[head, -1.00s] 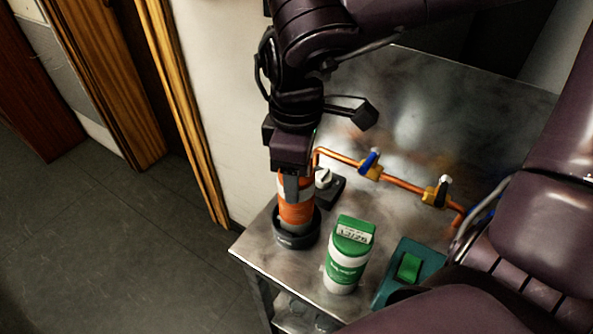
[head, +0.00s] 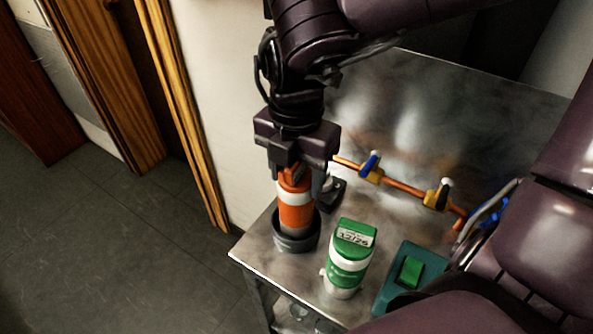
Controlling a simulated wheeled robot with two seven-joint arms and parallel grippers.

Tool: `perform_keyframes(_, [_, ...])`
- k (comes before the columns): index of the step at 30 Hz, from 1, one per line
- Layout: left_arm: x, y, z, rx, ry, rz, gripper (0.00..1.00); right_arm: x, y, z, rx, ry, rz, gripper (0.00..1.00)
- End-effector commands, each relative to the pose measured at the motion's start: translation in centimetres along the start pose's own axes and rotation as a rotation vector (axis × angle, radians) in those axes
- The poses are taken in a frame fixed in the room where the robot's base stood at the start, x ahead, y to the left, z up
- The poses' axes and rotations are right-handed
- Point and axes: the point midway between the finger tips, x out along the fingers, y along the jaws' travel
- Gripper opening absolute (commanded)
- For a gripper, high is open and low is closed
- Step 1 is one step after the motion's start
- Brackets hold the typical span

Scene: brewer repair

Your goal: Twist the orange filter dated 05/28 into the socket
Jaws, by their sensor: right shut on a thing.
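The orange filter (head: 295,215), with a white band, stands upright in the dark round socket (head: 296,240) near the left edge of the metal table. My right gripper (head: 297,185) comes down from above and is shut on the top of the orange filter. Its fingers hide part of the filter's upper end, and no date shows on the filter. How deep the filter sits in the socket is hard to tell. My left gripper is not in view.
A green and white filter (head: 346,260), with a label on its lid, stands right of the socket. A teal box with a green switch (head: 411,270) is further right. A copper pipe with blue-handled (head: 370,165) and black-handled (head: 438,195) valves runs behind. The metal table (head: 400,110) is bare at the back.

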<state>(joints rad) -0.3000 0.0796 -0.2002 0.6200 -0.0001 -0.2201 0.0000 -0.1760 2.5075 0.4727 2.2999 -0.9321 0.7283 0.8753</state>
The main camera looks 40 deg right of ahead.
Motion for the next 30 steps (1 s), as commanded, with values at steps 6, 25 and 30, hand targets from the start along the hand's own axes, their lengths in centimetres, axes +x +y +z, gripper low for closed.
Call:
perform_keyframes(6, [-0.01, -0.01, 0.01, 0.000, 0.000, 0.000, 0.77, -0.04, 0.03, 0.01, -0.003, 0.000, 0.001, 0.33])
perform_keyframes(25, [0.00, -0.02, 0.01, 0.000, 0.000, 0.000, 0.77, 0.00, 0.00, 0.01, -0.001, 0.000, 0.000, 1.00])
perform_keyframes(30, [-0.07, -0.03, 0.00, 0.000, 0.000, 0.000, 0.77, -0.09, 0.00, 0.01, -0.001, 0.000, 0.000, 1.00])
